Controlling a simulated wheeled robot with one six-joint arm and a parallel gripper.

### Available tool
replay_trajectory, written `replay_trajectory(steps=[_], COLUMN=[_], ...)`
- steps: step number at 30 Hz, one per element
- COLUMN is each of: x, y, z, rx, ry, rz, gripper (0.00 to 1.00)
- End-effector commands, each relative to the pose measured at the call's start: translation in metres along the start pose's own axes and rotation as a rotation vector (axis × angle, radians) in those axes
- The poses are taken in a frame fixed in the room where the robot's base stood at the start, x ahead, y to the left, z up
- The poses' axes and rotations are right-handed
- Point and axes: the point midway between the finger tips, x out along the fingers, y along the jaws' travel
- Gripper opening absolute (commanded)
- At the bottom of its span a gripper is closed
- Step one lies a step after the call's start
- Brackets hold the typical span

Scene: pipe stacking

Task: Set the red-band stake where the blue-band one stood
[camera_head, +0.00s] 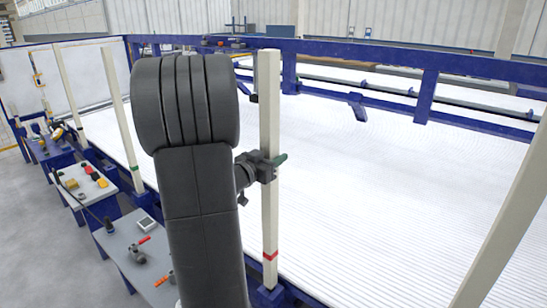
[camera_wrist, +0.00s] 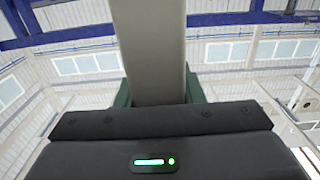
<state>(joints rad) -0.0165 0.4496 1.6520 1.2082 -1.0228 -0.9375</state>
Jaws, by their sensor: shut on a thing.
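The red-band stake (camera_head: 269,215) is a tall pale post with a red band near its foot. It stands upright right of my arm in the head view. My gripper (camera_head: 268,167) is shut on it at about mid-height. In the wrist view the stake (camera_wrist: 155,60) rises between the green fingers of my gripper (camera_wrist: 158,95). The stake's foot is close to a blue bracket (camera_head: 268,297) on the frame; I cannot tell whether it is seated in it. Another stake (camera_head: 120,110) with a green band stands at left. No blue band is visible.
A pale stake (camera_head: 505,225) leans across the right edge, its foot out of view. Another stake (camera_head: 69,90) stands far left. Side tables with tools (camera_head: 125,240) line the left. A blue rail (camera_head: 400,62) crosses behind the white ribbed bed (camera_head: 400,180).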

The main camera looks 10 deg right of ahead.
Motion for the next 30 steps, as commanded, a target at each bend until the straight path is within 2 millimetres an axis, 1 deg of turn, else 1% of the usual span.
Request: replay_trajectory(steps=[16,27,28,30], x=[0.001,0.001,0.001,0.000], y=[0.000,0.000,0.000,0.000], z=[0.018,0.018,0.018,0.019], rx=[0.000,0.001,0.001,0.001], ry=[0.004,0.004,0.004,0.003], rz=[0.000,0.000,0.000,0.000], gripper=[0.00,0.00,0.38,0.52])
